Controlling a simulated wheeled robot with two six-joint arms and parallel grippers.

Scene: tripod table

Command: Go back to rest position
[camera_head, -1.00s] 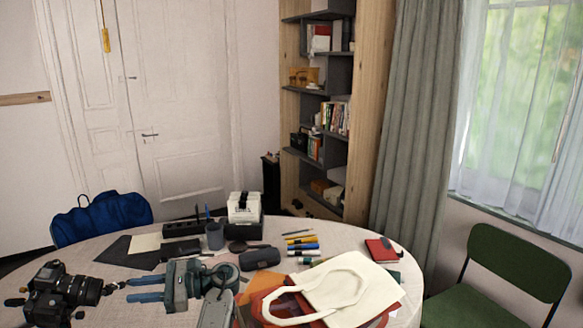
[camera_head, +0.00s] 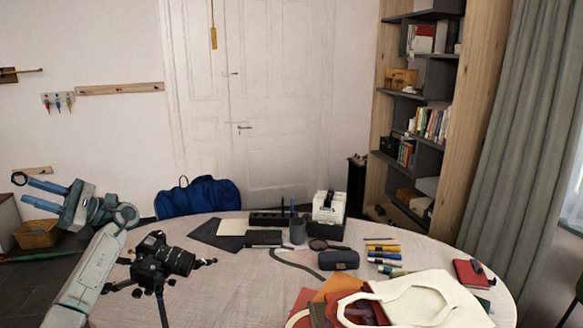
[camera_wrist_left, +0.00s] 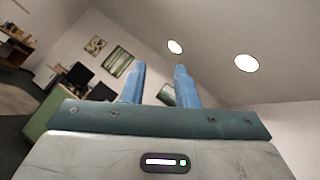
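My left gripper (camera_head: 43,186) is raised at the left of the head view, beyond the table's left edge. Its two blue fingers stand apart with nothing between them. In the left wrist view the same fingers (camera_wrist_left: 160,84) point up toward the ceiling, open and empty. A black camera on a tripod (camera_head: 160,262) stands on the round table (camera_head: 230,295), to the right of my left forearm. The forearm appears clear of it. My right gripper is in neither view.
A cream tote bag (camera_head: 425,300) lies at the table's front right, by an orange folder. A blue bag (camera_head: 197,197) is behind the table.

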